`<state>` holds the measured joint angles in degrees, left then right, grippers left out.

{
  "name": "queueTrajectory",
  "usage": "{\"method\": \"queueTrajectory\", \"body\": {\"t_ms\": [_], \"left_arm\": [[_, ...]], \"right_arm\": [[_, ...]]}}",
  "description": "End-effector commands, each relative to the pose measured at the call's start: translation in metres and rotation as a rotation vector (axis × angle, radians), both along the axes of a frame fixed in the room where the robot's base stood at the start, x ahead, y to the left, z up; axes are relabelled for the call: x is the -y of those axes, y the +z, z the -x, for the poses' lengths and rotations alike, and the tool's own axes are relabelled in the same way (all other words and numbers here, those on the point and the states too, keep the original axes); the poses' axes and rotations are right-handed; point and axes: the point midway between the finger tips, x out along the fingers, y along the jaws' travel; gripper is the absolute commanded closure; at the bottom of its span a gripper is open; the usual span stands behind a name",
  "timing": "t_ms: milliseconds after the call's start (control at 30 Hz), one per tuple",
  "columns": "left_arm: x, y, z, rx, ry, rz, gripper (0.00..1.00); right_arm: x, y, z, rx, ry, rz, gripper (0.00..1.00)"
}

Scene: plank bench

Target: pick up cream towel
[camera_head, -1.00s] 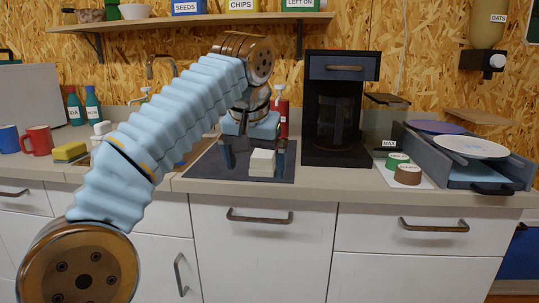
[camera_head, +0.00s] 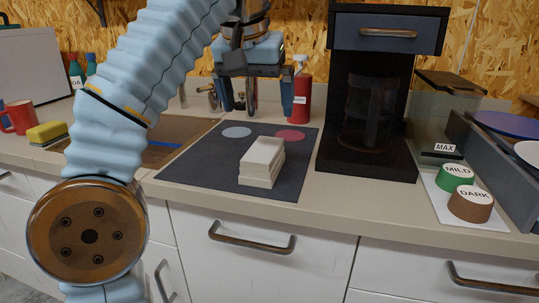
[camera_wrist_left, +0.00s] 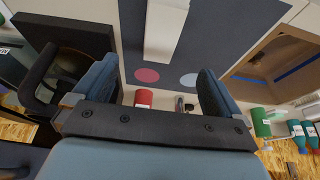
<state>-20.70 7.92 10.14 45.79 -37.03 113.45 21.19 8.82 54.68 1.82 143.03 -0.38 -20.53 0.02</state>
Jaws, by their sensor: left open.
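The cream towel (camera_head: 262,160) lies folded in a small stack on a dark mat (camera_head: 190,165) on the counter. It also shows in the left wrist view at the top, as a pale block (camera_wrist_left: 165,30) cut by the frame edge. My left gripper (camera_head: 257,100) is open and empty, pointing down behind and above the towel, apart from it. In the left wrist view its two fingers (camera_wrist_left: 157,75) stand wide apart with the mat beyond them. My right gripper is not in view.
A black coffee machine (camera_head: 388,35) stands right of the mat. A red spray bottle (camera_head: 302,95) stands behind it. A sink (camera_head: 165,145) lies to the left. Green and brown round items (camera_head: 457,177) (camera_head: 470,205) sit at the right. The mat around the towel is clear.

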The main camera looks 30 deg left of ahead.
Motion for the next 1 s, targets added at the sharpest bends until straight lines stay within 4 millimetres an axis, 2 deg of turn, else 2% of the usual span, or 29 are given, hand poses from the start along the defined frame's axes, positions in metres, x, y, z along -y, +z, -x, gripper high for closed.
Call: {"method": "queueTrajectory", "body": {"t_ms": [233, 400, 500, 667, 1000], "left_arm": [[-0.002, -0.021, -0.007, -0.002, 0.004, -0.004, 0.01], [-0.005, -0.054, -0.02, -0.001, 0.002, -0.005, 0.01], [-0.006, -0.066, -0.026, -0.001, 0.001, -0.005, 0.01], [-0.007, -0.076, -0.03, 0.0, 0.001, -0.003, 0.01], [-0.014, -0.117, -0.049, 0.0, 0.001, -0.003, 0.01]], "right_arm": [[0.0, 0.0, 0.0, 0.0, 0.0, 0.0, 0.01], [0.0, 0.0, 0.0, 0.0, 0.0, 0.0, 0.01], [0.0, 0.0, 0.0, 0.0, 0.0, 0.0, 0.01], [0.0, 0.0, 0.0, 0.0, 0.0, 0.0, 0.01], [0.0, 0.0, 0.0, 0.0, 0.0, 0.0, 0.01]]}}
